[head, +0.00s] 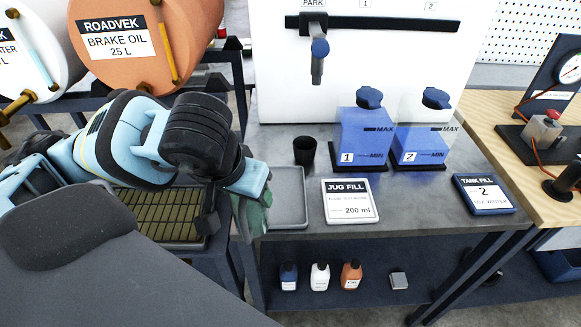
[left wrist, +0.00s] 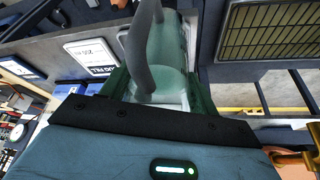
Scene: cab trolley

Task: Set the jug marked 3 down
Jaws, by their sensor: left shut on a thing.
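My left gripper (head: 250,192) is shut on a greenish, see-through jug (head: 262,218), at the left end of the grey tray (head: 289,211). My wrist and gripper hide most of the jug in the head view. In the left wrist view the jug (left wrist: 170,55) sits between the gripper's fingers (left wrist: 158,100), with its grey handle (left wrist: 139,50) towards the camera. No number shows on the jug. I cannot tell whether the jug touches the tray. My right gripper is not in view.
A slatted drain grate (head: 160,215) lies left of the jug. A black cup (head: 304,151), the jug fill sign (head: 350,201), and blue tanks 1 (head: 362,135) and 2 (head: 420,138) stand on the bench to the right. Small bottles (head: 320,277) stand on the shelf below.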

